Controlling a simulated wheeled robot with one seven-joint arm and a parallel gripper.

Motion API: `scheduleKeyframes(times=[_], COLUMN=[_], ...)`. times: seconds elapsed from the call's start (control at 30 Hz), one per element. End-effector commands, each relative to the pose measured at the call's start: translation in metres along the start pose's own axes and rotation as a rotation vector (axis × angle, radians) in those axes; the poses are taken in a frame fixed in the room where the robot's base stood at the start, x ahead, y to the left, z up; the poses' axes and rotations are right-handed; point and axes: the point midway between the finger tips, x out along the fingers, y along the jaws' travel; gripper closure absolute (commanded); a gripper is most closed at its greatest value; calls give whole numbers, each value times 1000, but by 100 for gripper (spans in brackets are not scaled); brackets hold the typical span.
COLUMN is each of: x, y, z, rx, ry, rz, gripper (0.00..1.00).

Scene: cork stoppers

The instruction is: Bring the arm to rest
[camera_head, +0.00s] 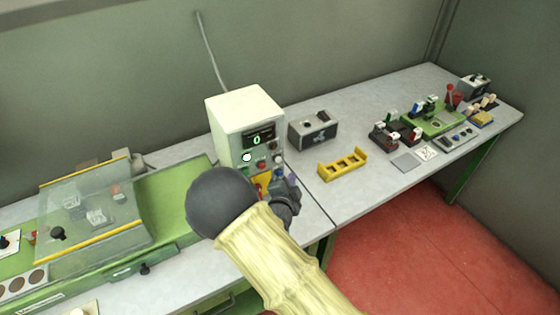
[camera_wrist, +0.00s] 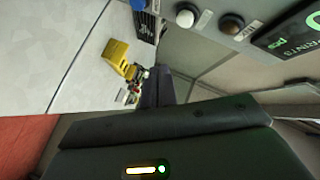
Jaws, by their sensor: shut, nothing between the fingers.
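My arm, in a pale sleeve with a dark round joint, reaches up from the bottom middle of the head view. My gripper (camera_head: 281,177) is at its end, partly hidden by the arm, in front of the white control box (camera_head: 242,112). In the wrist view my gripper (camera_wrist: 154,78) shows as dark fingers close together, shut with nothing held. The control box fills the upper right there, its buttons and green display close beside the fingers. I cannot tell whether they touch it.
A green machine with a clear cover (camera_head: 85,205) stands at left. A grey box (camera_head: 313,130) and a yellow rack (camera_head: 342,164) stand right of the control box. Several small devices around a green tray (camera_head: 440,122) crowd the far right. Bare grey table (camera_head: 385,95) lies behind; red floor (camera_head: 400,250) in front.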

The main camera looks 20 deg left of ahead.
Motion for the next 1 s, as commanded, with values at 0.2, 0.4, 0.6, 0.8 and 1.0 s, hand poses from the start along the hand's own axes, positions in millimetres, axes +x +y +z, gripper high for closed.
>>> scheduleKeyframes(times=[0.2, 0.4, 0.6, 0.8, 1.0], x=[0, 5, 10, -7, -43], y=[0, 6, 30, 54, 69], z=[0, -14, -64, -119, -172], rx=[0, -15, -93, -201, -322], ry=[0, -9, -90, -252, -437], rz=[0, 56, 257, 436, 537], gripper=[100, 100, 100, 100, 100])
